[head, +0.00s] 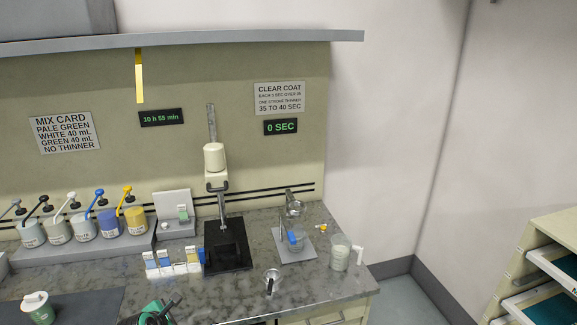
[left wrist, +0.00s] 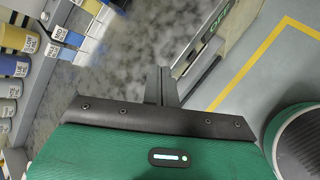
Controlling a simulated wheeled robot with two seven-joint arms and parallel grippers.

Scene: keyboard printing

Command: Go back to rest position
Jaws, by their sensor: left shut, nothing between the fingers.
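My left gripper (head: 168,310) shows at the bottom edge of the head view, green with dark fingers, at the front of the grey stone-look counter (head: 215,308). In the left wrist view its fingers (left wrist: 162,88) are together with nothing between them, above the counter's front edge. Most of my left arm is out of the picture. My right gripper is in neither view.
A white-green lidded cup (head: 36,306) stands on a dark mat left of the gripper. A small metal cup (head: 271,278) and a dark-based stirrer stand (head: 228,250) are to its right. Coloured paint pots (head: 108,223) line the back.

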